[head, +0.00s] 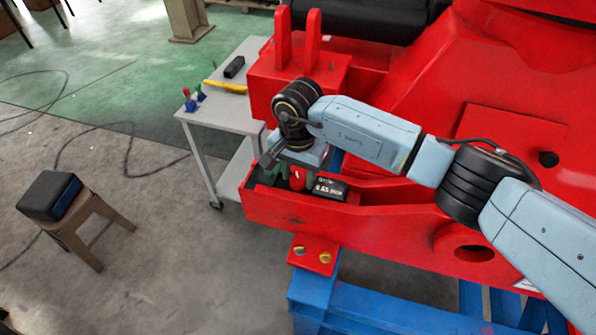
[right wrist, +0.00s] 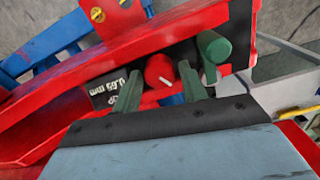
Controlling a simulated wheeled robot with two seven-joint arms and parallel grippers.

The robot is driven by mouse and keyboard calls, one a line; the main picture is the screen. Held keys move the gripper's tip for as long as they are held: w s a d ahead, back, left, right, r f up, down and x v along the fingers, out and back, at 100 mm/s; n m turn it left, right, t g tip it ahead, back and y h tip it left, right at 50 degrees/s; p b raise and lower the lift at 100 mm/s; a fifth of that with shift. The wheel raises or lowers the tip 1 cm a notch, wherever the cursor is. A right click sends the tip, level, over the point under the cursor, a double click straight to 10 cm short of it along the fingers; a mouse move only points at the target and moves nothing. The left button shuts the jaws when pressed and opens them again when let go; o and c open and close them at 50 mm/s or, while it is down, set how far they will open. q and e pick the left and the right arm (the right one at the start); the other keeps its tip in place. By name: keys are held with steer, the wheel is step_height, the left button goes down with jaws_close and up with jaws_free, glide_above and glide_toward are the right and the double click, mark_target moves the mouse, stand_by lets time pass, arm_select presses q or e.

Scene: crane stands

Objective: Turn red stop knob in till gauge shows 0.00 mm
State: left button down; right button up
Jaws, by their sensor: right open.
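The red stop knob (right wrist: 159,70), with a white mark on its face, lies between the two green fingertips of my right gripper (right wrist: 160,78) in the right wrist view. The fingers stand apart on either side of it, with gaps showing. In the head view the knob (head: 297,181) is partly hidden under my right gripper (head: 297,172), which points down into the red trough. The black gauge (head: 329,188) sits just right of the knob and seems to read 0.65 mm. It also shows in the right wrist view (right wrist: 105,92). My left gripper is not in view.
A dark green cylinder (right wrist: 214,46) lies close beside the knob. The red trough wall (head: 335,222) runs along the near side. A grey cart (head: 225,115) stands to the left, and a stool (head: 85,225) farther left. Blue stands (head: 370,308) are below.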

steer(key=shift+c, duration=0.4)
steer(key=c, duration=0.6)
